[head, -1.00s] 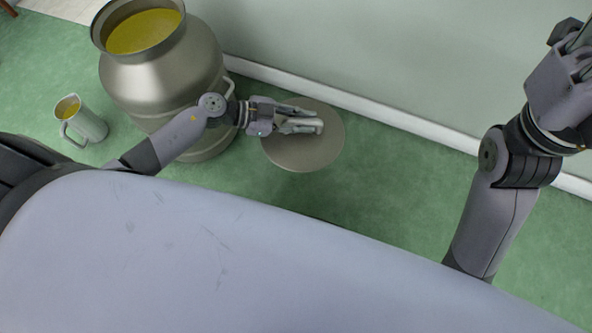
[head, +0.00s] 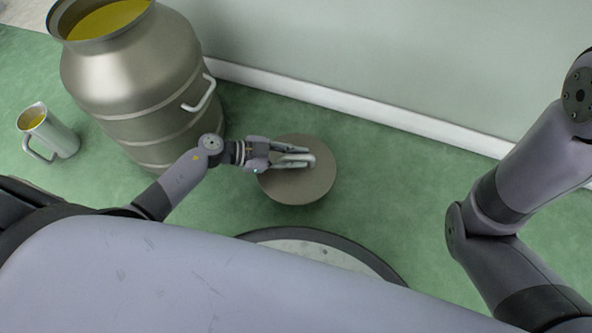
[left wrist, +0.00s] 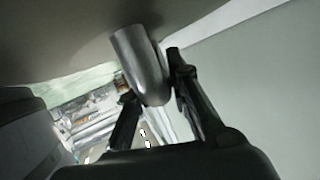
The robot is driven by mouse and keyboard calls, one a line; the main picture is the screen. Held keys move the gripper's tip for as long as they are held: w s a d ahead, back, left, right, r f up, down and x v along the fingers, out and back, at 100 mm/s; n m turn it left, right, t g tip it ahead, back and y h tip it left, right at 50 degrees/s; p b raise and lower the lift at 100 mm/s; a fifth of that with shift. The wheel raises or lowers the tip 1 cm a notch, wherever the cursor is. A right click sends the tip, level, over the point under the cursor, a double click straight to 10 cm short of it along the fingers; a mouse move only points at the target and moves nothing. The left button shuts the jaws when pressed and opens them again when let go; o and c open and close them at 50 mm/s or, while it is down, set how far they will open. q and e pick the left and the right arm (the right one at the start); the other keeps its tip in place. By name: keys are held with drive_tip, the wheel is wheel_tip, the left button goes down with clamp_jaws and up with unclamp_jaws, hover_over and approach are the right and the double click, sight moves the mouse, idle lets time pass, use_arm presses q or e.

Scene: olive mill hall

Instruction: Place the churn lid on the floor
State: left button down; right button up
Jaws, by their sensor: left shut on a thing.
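The churn lid (head: 300,192) is a round grey-brown disc over the green floor, to the right of the churn (head: 135,80). My left gripper (head: 304,159) is above the lid, shut on its handle. In the left wrist view, the silvery handle loop (left wrist: 141,62) sits between the two fingers (left wrist: 151,76), and the lid's broad face (left wrist: 60,40) fills the upper left. Whether the lid touches the floor I cannot tell. My right arm shows at the right of the head view, but its gripper is out of view.
The open metal churn holds yellow-green oil and has a white side handle. A small metal jug (head: 50,132) with oil stands left of it. The wall with its white skirting (head: 360,108) runs behind the lid. Green floor (head: 400,185) is clear right of the lid.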

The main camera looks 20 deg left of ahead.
use_arm(q)
wheel_tip(320, 180, down, 5)
drive_tip(key=b, duration=0.4)
drive_tip(key=shift+r, duration=0.15)
drive_tip(key=shift+f, duration=0.2)
drive_tip(key=c, duration=1.5)
unclamp_jaws()
